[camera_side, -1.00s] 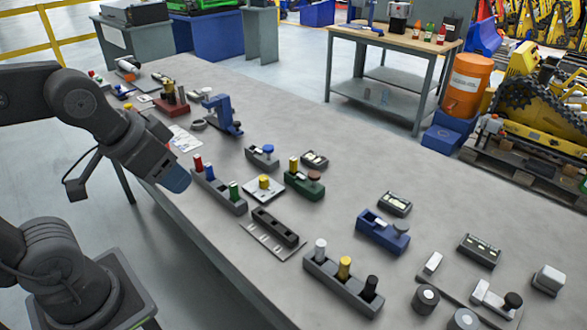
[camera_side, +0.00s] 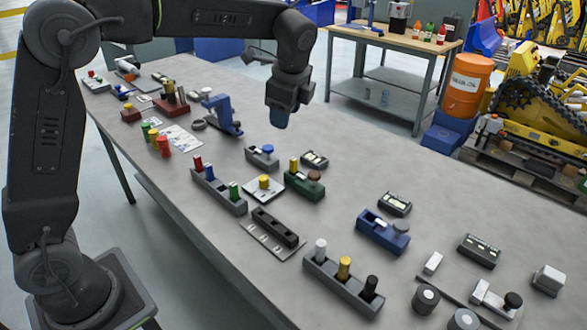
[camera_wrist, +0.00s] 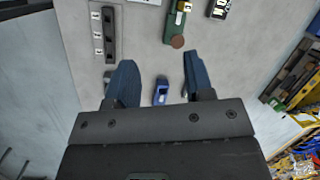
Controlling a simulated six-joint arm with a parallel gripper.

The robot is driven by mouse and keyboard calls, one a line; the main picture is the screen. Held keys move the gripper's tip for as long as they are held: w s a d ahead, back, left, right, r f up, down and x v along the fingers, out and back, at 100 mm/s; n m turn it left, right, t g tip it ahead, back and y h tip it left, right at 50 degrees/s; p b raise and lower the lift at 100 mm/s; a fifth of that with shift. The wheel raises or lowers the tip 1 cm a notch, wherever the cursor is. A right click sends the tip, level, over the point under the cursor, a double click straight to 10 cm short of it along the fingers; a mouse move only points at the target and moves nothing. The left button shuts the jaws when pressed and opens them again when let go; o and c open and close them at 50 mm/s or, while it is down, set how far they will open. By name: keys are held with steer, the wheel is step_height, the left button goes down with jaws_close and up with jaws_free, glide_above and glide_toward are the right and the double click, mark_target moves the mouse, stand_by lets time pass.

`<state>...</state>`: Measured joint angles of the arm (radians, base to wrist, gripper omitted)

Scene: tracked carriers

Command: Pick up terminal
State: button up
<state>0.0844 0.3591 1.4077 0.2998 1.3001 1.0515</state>
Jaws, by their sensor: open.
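Three small dark boxes with pale faces could be the terminal; I cannot tell which. One (camera_side: 314,160) lies behind the green carrier, one (camera_side: 394,204) behind the blue carrier, and one (camera_side: 479,251) to the right. My gripper (camera_side: 280,117) hangs empty above the table, pointing down, apart from all of them. In the wrist view my gripper (camera_wrist: 157,80) is open, with blue fingers spread. A blue carrier (camera_wrist: 160,92) with a white part shows far below between the fingers. One dark box (camera_wrist: 219,9) shows at the top edge; the others are not visible there.
The grey table (camera_side: 340,270) is crowded. The green carrier (camera_side: 304,186), blue carrier (camera_side: 383,232), black slotted holder (camera_side: 275,228) and grey racks with coloured pegs (camera_side: 343,283) stand around. A blue clamp-like stand (camera_side: 222,115) rises at the left. The table's far middle is clear.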

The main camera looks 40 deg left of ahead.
mark_target(294, 159)
steer(key=w+a+f+m, duration=0.1)
steer(key=w+f, duration=0.1)
steer(key=f, duration=0.2)
steer(key=w+a+f+m+y, duration=0.1)
steer(key=w+f, duration=0.1)
steer(key=f, duration=0.3)
steer(key=w+f+m+g, duration=0.1)
steer(key=w+f+m, duration=0.1)
steer(key=f, duration=0.3)
steer(key=shift+w+a, duration=0.4)
steer(key=shift+w, duration=0.1)
steer(key=shift+w+x, duration=0.15)
steer(key=shift+x, duration=1.35)
steer(key=shift+w+x, duration=0.15)
steer(key=shift+x, duration=1.35)
steer(key=shift+a+r, duration=0.1)
steer(key=shift+c, duration=0.3)
jaws_close()
